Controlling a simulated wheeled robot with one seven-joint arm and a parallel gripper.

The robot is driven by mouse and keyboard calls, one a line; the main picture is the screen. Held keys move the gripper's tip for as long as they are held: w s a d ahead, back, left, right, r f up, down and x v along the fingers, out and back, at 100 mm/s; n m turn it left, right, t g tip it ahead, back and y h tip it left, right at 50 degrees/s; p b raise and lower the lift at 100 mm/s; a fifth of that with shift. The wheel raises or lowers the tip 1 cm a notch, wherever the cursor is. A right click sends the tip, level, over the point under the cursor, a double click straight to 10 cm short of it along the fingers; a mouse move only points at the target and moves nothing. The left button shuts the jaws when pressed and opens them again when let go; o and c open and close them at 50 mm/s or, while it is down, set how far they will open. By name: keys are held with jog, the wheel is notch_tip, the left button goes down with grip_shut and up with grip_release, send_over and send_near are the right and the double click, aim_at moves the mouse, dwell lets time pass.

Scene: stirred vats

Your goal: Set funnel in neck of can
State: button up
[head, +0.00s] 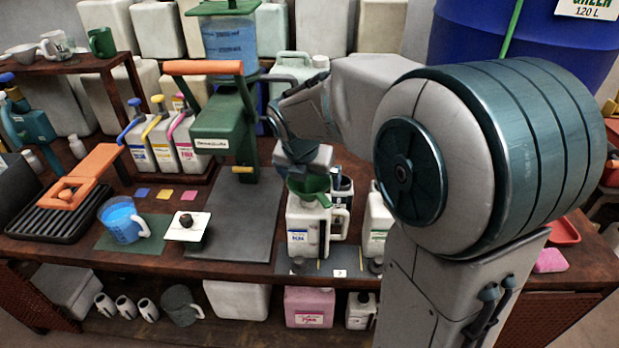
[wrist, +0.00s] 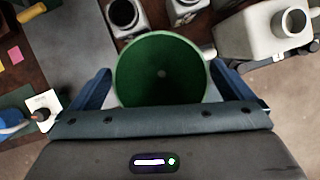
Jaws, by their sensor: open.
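In the wrist view the wide funnel mouth (wrist: 160,72) faces me, between the two blue fingers of my gripper (wrist: 160,90).
A similar can with a green label (head: 378,222) stands close on the right. A green press with an orange handle (head: 203,68) stands to the left. A blue measuring jug (head: 122,222) and a white card with a dark knob (head: 187,228) sit farther left. The dark mat (head: 235,235) has bare room.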

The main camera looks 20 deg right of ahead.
jog(key=p+v, duration=0.2)
jog(key=v, duration=1)
jog(key=s+d+f+m+y+p, duration=0.1)
jog(key=s+f+m+p, duration=0.1)
jog(key=s+m, duration=0.6)
jog(key=s+d+f+m+y+p, duration=0.1)
jog(key=s+f+m, duration=0.3)
jog(key=m, duration=1.7)
jog(key=s+p, duration=0.1)
jog(key=s, duration=0.4)
jog(key=shift+d+m+g, duration=0.2)
jog(key=shift+m+g, duration=0.1)
jog(key=shift+g, duration=0.1)
